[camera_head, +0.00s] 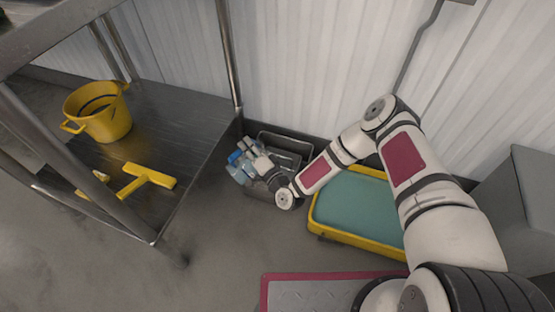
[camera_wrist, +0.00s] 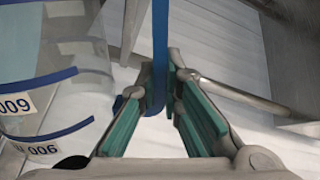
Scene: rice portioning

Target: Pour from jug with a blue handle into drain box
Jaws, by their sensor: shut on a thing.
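The clear jug with a blue handle (camera_head: 240,174) is at my gripper (camera_head: 254,161), by the left side of the grey drain box (camera_head: 287,137) on the floor against the wall. In the wrist view, the jug's clear wall (camera_wrist: 75,75) fills the left side, with labels 009 and 006 and blue bands. Its blue handle (camera_wrist: 160,50) stands between the fingers of my gripper (camera_wrist: 168,95), which is shut on it. The jug looks tilted. I cannot tell whether anything is flowing or what is in it.
A metal table (camera_head: 190,115) stands left of the box, with a yellow bucket (camera_head: 103,113) and a yellow tool (camera_head: 145,180) on its lower shelf. A yellow-rimmed teal tray (camera_head: 355,208) is right of the box. A red-edged plate (camera_head: 315,293) is in front.

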